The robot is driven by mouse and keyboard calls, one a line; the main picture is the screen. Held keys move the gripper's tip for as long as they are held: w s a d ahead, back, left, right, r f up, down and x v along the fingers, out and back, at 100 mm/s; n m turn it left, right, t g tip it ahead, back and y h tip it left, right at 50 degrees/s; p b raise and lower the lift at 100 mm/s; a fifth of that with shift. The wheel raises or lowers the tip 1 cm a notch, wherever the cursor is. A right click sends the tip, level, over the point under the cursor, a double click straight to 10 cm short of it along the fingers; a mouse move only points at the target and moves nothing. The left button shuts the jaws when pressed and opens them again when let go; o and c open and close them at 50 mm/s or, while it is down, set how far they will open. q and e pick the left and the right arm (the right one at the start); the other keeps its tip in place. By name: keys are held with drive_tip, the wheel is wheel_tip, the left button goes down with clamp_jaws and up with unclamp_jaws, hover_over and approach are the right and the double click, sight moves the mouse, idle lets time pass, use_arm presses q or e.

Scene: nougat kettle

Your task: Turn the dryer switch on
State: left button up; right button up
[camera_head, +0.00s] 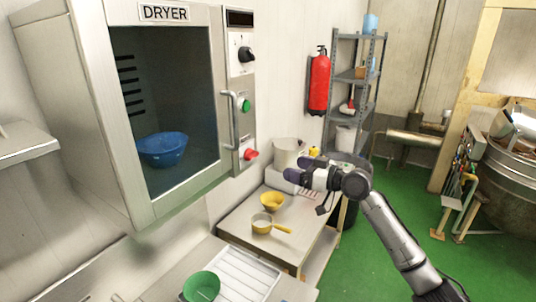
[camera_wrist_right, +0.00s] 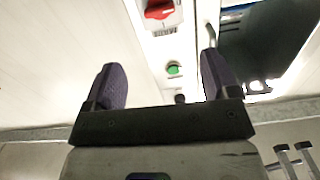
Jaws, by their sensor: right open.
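The dryer (camera_head: 60,90) is a large pale metal cabinet at the left of the head view, with a dark window in its closed door. Its control panel (camera_head: 240,75) carries a black knob (camera_head: 246,54) at the top, a green round button (camera_head: 246,105) in the middle and a red switch (camera_head: 250,154) at the bottom. The red switch (camera_wrist_right: 160,9) and green button (camera_wrist_right: 174,68) also show in the right wrist view, beyond the fingers. My right gripper (camera_head: 300,172) is open and empty, right of the panel, apart from the red switch. My left gripper is not in view.
A blue bowl (camera_head: 163,149) is inside the dryer. The door handle (camera_head: 233,120) sticks out left of the panel. Green floor is free at right.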

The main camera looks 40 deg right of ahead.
sight(255, 155)
drive_tip(key=p+x, duration=0.1)
drive_tip(key=x, duration=0.3)
drive_tip(key=p+x, duration=0.2)
drive_tip(key=x, duration=0.3)
drive_tip(key=p+x, duration=0.2)
drive_tip(key=x, duration=0.2)
drive_tip(key=shift+w+r, duration=0.25)
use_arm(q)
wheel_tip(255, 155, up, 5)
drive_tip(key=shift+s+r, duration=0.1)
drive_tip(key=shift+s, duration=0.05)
use_arm(e)
drive_tip(key=shift+w+n, duration=0.2)
drive_tip(key=shift+n, duration=0.1)
drive_tip(key=shift+c, duration=0.2)
drive_tip(key=c, duration=0.6)
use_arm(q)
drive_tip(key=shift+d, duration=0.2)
use_arm(e)
drive_tip(key=shift+c, duration=1.4)
